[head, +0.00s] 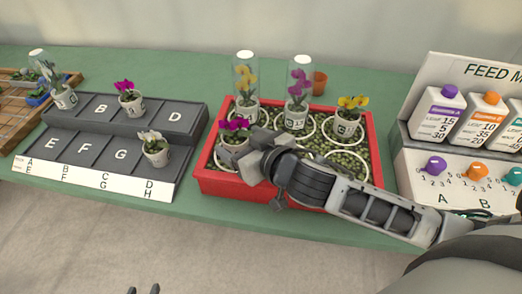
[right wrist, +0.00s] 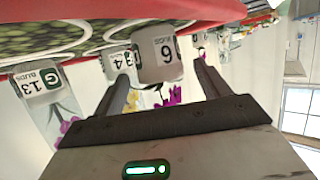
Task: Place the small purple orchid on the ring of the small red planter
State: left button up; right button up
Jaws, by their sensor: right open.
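The small purple orchid (head: 235,125) is upright at the front left of the small red planter (head: 232,189), at the front-left ring (head: 229,167). I cannot tell whether its base sits fully inside that ring. My right gripper (head: 249,148) is open at its pot and partly covers it. In the right wrist view, upside down, the white pot (right wrist: 158,50) marked 6 is between the spread fingers, with purple petals (right wrist: 174,97) below.
The planter also holds covered yellow (head: 245,78) and purple (head: 299,80) orchids and a small yellow orchid (head: 352,103). A grey stepped stand (head: 85,150) with several orchids is left. A bottle rack (head: 425,160) is right. A terracotta pot (head: 320,82) stands behind.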

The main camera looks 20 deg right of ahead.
jog(key=v, duration=0.8)
jog(key=shift+s+b, duration=0.1)
jog(key=shift+b, duration=0.2)
jog(key=shift+s+d+r, duration=0.15)
jog(key=shift+s+r, duration=0.05)
jog(key=shift+s, duration=0.2)
